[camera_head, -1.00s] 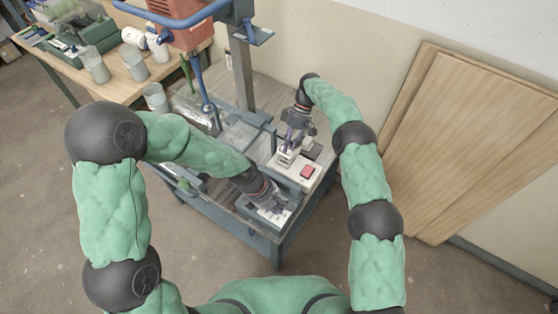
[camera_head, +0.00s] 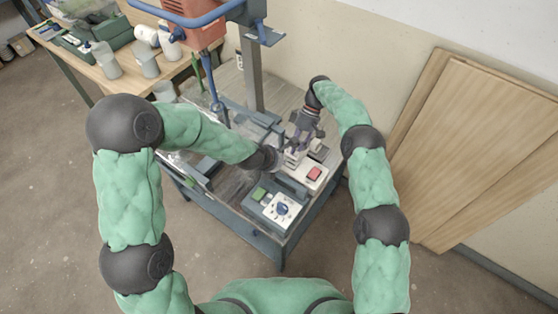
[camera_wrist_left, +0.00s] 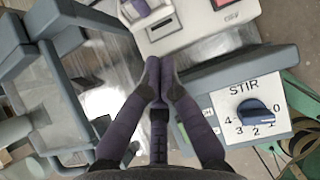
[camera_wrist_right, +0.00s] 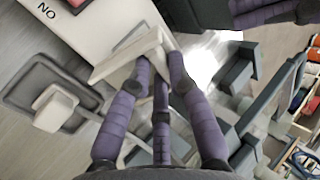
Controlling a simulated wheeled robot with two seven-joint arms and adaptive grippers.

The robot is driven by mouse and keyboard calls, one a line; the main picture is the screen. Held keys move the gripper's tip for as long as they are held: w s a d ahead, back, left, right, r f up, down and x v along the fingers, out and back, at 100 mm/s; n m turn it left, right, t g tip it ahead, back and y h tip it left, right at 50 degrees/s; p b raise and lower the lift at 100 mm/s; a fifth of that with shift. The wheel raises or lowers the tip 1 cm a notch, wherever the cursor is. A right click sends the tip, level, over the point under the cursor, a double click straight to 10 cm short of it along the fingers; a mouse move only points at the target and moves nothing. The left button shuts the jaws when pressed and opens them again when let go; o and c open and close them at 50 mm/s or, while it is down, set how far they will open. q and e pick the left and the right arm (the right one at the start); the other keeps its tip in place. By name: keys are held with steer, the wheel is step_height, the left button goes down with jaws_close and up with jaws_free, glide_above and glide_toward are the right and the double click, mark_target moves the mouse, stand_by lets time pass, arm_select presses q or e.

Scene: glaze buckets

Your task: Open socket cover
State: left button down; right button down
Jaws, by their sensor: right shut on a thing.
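The white socket box (camera_head: 313,174) with a red switch (camera_head: 315,174) stands on the bench; it also shows in the left wrist view (camera_wrist_left: 205,30). My right gripper (camera_wrist_right: 160,72) is shut on a pale flap (camera_wrist_right: 131,58), seemingly the socket cover, at the box's edge. The flap stands tilted from the box; its exact angle is unclear. My left gripper (camera_wrist_left: 160,74) has its fingertips together beside the near edge of the box, with nothing visible between them. In the head view its fingers are mostly hidden behind its wrist.
A stirrer control panel (camera_head: 281,208) with a blue knob sits at the bench's near corner. A grey frame (camera_wrist_left: 45,75) and clear sheet lie left of my left gripper. A drill-like stand (camera_head: 250,70) rises behind. Wooden boards (camera_head: 480,140) lean against the wall at right.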

arm_select(q)
steer(key=shift+x, duration=3.5)
steer(key=shift+w+d+r, duration=0.25)
steer(key=shift+w+r, duration=0.15)
steer(key=shift+r, duration=0.3)
steer(key=shift+w+r, duration=0.1)
arm_select(e)
steer(key=c, duration=1.1)
jaws_free()
steer(key=shift+f, duration=0.1)
steer(key=shift+c, duration=0.2)
steer(key=shift+s, duration=0.1)
